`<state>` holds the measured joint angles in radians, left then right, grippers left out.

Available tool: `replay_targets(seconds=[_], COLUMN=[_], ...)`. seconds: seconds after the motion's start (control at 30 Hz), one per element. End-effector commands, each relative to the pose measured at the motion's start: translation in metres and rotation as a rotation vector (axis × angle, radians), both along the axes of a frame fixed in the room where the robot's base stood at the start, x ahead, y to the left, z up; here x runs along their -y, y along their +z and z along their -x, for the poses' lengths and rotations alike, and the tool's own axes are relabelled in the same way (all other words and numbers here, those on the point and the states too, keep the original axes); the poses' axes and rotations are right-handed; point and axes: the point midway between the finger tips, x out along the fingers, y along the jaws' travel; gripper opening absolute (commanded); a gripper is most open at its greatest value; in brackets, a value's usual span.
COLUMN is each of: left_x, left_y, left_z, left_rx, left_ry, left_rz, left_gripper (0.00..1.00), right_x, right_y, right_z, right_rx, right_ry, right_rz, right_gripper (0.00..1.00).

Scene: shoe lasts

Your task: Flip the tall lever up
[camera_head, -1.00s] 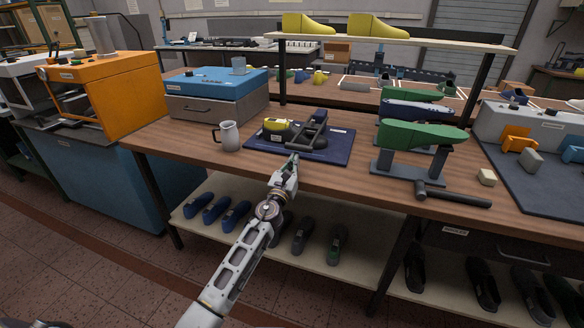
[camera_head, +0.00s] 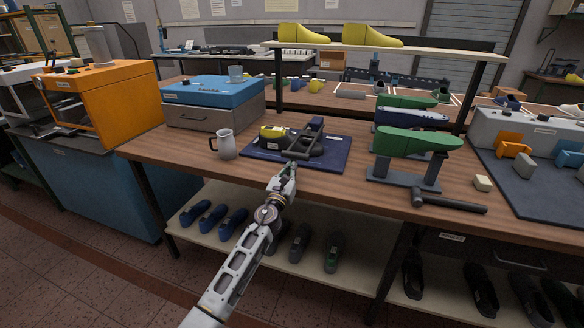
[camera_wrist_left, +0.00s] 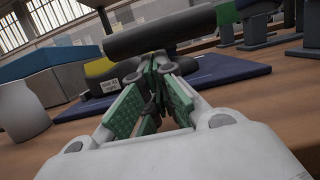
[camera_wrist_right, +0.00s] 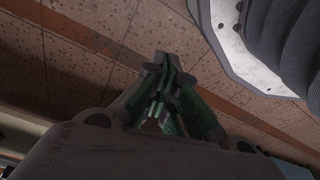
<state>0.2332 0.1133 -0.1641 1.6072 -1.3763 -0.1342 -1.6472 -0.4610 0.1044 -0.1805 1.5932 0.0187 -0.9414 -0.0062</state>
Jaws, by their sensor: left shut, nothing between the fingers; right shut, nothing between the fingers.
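A dark grey lever device (camera_head: 308,139) with a crossbar handle stands on a blue mat (camera_head: 331,158) on the bench. In the left wrist view its thick dark crossbar (camera_wrist_left: 160,32) spans close beyond and above the fingertips. The lever arm behind the bar is mostly hidden there. My left gripper (camera_head: 290,167) is shut and empty at the mat's front edge, just in front of the device; it also shows in the left wrist view (camera_wrist_left: 153,100). I cannot tell whether it touches the bar. My right gripper (camera_wrist_right: 162,85) is shut and empty, above the tiled floor.
A grey jug (camera_head: 226,144) stands to the left. Shoes fill the lower shelf (camera_head: 262,243).

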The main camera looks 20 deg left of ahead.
Motion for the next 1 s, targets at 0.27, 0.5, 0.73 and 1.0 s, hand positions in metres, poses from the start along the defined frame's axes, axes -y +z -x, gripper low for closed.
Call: replay_targets(seconds=[0.27,0.5,0.73,1.0], left_x=[0.0,0.0,0.0,0.0], left_y=[0.006,0.011,0.012,0.016], left_z=[0.0,0.0,0.0,0.0], left_rx=[-0.012,-0.027,-0.03,-0.033], left_ry=[-0.001,-0.001,-0.001,0.0], left_rz=[-0.001,-0.001,0.0,0.0], left_gripper=[0.0,0.0,0.0,0.0], right_x=[0.012,0.021,0.024,0.028], right_y=[-0.017,-0.035,-0.041,-0.047], right_z=[0.01,0.027,0.033,0.04], right_rx=[-0.004,-0.012,-0.014,-0.016], right_ry=[0.001,0.002,0.003,0.003], right_rz=[0.016,0.026,0.028,0.033], right_gripper=[0.0,0.0,0.0,0.0])
